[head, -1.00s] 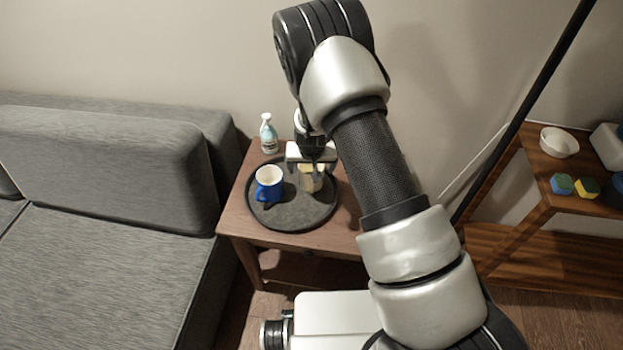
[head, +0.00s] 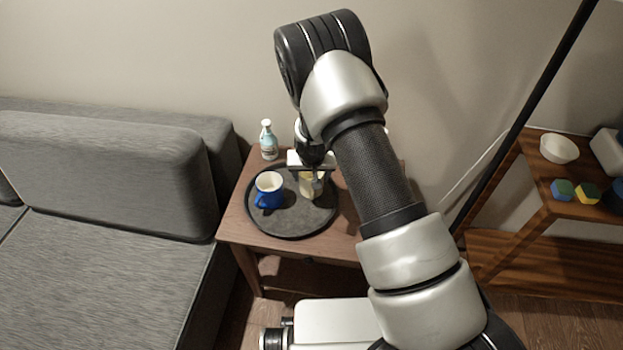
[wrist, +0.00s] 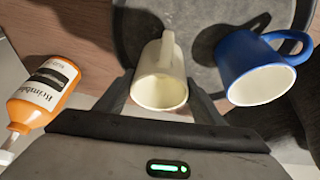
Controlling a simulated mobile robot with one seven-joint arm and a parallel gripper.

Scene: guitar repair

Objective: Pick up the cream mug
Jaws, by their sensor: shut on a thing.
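The cream mug (wrist: 160,88) is between the two fingers of my gripper (wrist: 161,92) in the wrist view, with its handle pointing up in the picture. My gripper is shut on it. In the head view the cream mug (head: 310,187) shows partly below my gripper (head: 311,172), over the right part of the dark round tray (head: 290,228). I cannot tell whether the mug touches the tray. Part of the mug is hidden by the gripper.
A blue mug (head: 268,190) stands on the tray, left of the cream mug; it is close by in the wrist view (wrist: 255,70). A bottle (head: 268,140) stands behind the tray on the wooden side table (head: 240,222). A grey sofa (head: 110,180) is at left.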

